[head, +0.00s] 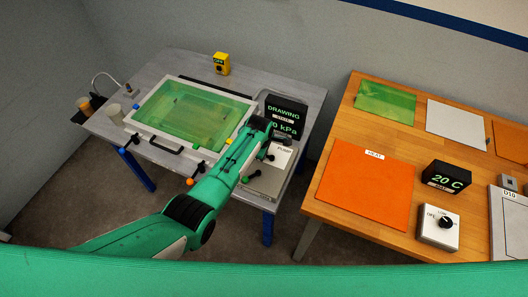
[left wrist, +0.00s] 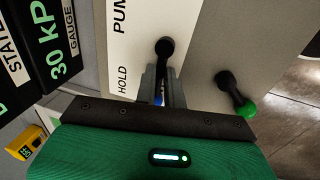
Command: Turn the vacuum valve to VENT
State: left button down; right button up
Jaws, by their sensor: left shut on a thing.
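The vacuum valve's light panel (head: 284,155) stands on the grey table, with PUMP readable on it. In the left wrist view the panel (left wrist: 133,45) shows PUMP and HOLD; I see no VENT label. The valve lever (left wrist: 164,50) has a black hub and a blue tip that shows between my fingers. My left gripper (left wrist: 163,88) is shut on this lever. In the head view my left gripper (head: 268,130) is over the panel, and the wrist hides most of the lever. My right gripper is not in view.
A second lever (left wrist: 235,95) with a green tip is close on the right. A white frame (head: 147,99) with a green sheet lies left. A wooden table (head: 425,145) stands right, across a gap.

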pick_arm(q)
jog(key=shift+a, duration=0.1)
jog(key=c, duration=1.5)
grip_release()
jog(key=shift+r, duration=0.5)
jog(key=r, duration=0.4)
jog(key=s+r+b, duration=0.1)
jog(key=r, duration=0.3)
jog(key=s+a+r, duration=0.1)
jog(key=r, duration=0.3)
jog(key=shift+s+r+b, duration=0.25)
jog(key=shift+r+b, duration=0.05)
jog(key=shift+b, duration=0.1)
jog(key=shift+f, duration=0.1)
